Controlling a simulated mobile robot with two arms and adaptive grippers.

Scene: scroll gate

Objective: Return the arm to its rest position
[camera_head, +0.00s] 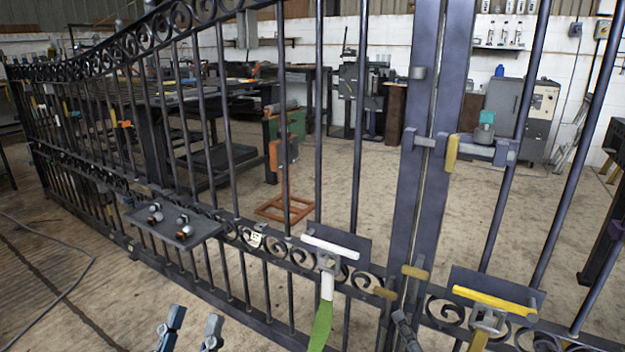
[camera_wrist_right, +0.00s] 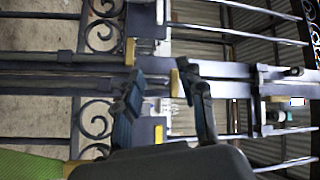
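The dark iron scroll gate (camera_head: 230,140) runs across the head view, its two leaves meeting at thick vertical posts (camera_head: 425,190). A latch with a yellow handle (camera_head: 451,153) crosses the posts high up. Smaller yellow-brown handles (camera_head: 414,271) sit lower at the posts. My left gripper (camera_head: 196,314) is at the bottom left, in front of the gate, fingers apart and empty. My right gripper shows only partly at the bottom of the head view, by the posts. In the right wrist view, my right gripper (camera_wrist_right: 160,72) has its fingers apart, with gate posts behind; I see nothing held.
A small plate with several round knobs (camera_head: 175,228) is fixed on the left leaf. A white bar (camera_head: 330,247) with a green grip and a yellow bar (camera_head: 494,299) stick out near the posts. Benches and machines stand behind the gate. A cable lies on the floor at left.

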